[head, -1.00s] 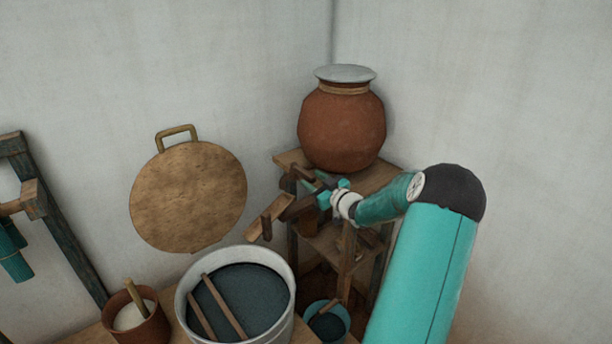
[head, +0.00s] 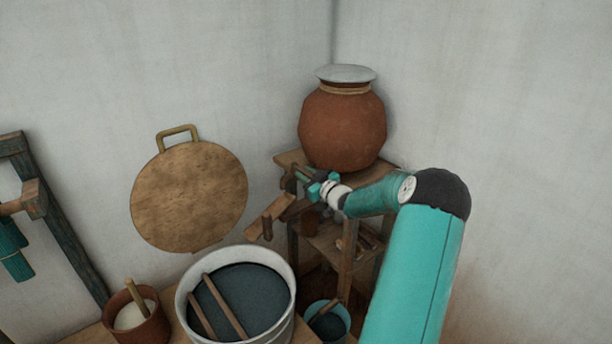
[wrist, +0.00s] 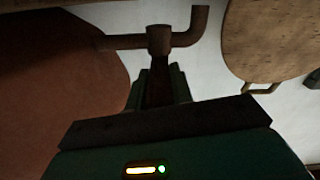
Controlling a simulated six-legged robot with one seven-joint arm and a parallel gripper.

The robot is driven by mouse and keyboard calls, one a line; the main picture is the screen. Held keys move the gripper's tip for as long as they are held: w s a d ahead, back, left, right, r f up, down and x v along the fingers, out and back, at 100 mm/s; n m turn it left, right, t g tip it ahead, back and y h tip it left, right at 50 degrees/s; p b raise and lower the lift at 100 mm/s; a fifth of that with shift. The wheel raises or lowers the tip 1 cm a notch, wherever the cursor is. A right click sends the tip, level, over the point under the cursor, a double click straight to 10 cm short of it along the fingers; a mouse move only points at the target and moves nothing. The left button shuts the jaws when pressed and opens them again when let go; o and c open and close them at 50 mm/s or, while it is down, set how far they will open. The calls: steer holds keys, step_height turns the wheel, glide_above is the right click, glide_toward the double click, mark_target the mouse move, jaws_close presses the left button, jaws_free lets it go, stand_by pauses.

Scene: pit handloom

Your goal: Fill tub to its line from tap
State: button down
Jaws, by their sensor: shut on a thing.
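The tap (wrist: 158,40) is brown, with a pipe running from the large clay pot (head: 342,130) and a bent spout. My gripper (head: 316,187) is at the tap, in front of the pot's base. In the wrist view its fingers are closed on the tap's dark brown lever (wrist: 157,88). The pale metal tub (head: 287,320) stands at lower centre, left of and below my gripper. It holds dark liquid (head: 252,295), with two wooden sticks across it. I cannot make out a fill line or any running water.
The pot sits on a wooden stand (head: 320,238) in the corner. A sloping wooden piece (head: 272,217) lies between tap and tub. A round brown disc (head: 190,197) is against the wall. A small blue bucket (head: 342,312) and a brown pot (head: 150,328) flank the tub.

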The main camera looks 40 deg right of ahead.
mark_target(295, 170)
steer(key=shift+w+a+m+g+h, duration=0.2)
steer(key=shift+a+m+g+h, duration=0.3)
steer(key=shift+m+h, duration=0.65)
steer(key=shift+w+a+m+g+h, duration=0.2)
steer(key=shift+a+m+g+h, duration=0.4)
steer(key=shift+h, duration=0.9)
steer(key=shift+w+a+m+g+h, duration=0.2)
steer(key=shift+a+m+g+h, duration=0.2)
steer(key=shift+m+h, duration=0.75)
steer(key=shift+d+h, duration=0.1)
steer(key=shift+h, duration=0.2)
steer(key=c, duration=1.2)
jaws_free()
steer(key=shift+c, duration=0.2)
steer(key=shift+s, duration=0.1)
steer(key=v, duration=1.3)
steer(key=shift+s, duration=0.3)
